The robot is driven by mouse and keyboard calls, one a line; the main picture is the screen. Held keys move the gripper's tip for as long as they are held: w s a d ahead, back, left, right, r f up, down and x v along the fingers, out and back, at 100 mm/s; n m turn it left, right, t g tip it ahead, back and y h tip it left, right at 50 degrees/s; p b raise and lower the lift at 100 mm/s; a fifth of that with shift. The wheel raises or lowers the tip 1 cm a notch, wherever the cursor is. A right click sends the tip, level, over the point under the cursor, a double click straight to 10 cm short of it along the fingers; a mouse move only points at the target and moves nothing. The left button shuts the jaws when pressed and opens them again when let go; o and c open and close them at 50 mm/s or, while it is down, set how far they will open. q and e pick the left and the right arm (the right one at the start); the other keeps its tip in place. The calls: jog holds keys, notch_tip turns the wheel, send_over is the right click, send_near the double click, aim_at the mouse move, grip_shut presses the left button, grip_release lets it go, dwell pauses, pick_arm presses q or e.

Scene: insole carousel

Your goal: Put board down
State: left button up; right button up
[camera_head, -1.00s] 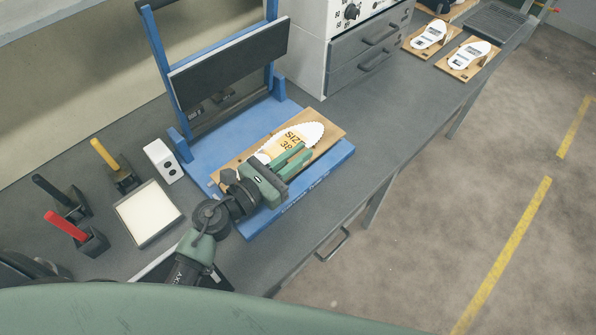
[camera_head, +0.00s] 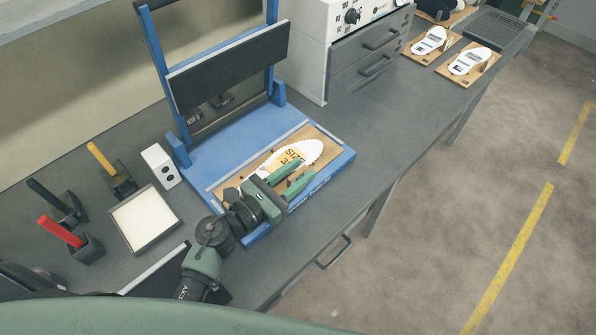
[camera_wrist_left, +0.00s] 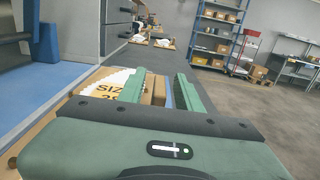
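The wooden board (camera_head: 319,160) lies flat on the blue base (camera_head: 219,142) of the press frame. It carries a white, serrated-edged insole shape (camera_head: 308,150) with a yellow size label. My left gripper (camera_head: 305,172) is low over the board's front edge, its green fingers apart. In the left wrist view, the fingers (camera_wrist_left: 160,82) stand on either side of a small wooden block on the board, with gaps visible. Part of the board and insole is hidden behind the gripper. My right gripper is not in view.
A black padded plate (camera_head: 230,72) hangs in the blue frame behind the board. A white-filled tray (camera_head: 146,217), white block (camera_head: 160,165) and coloured-handled tools stand left. A drawer cabinet (camera_head: 362,60) and two more insole boards are at upper right. The bench between is clear.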

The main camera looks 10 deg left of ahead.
pick_arm(q)
jog(key=shift+r, duration=0.2)
jog(key=b+v, duration=0.1)
jog(key=v, duration=0.2)
jog(key=b+v, duration=0.1)
jog(key=v, duration=0.3)
jog(key=b+v, duration=0.1)
jog(key=v, duration=0.2)
jog(key=shift+s+a+f+b, duration=0.2)
jog(key=shift+s+f+b, duration=0.1)
jog(key=shift+b, duration=0.1)
jog(key=shift+s+a+r, duration=0.25)
jog(key=shift+s+a, duration=0.15)
jog(key=shift+s, duration=0.2)
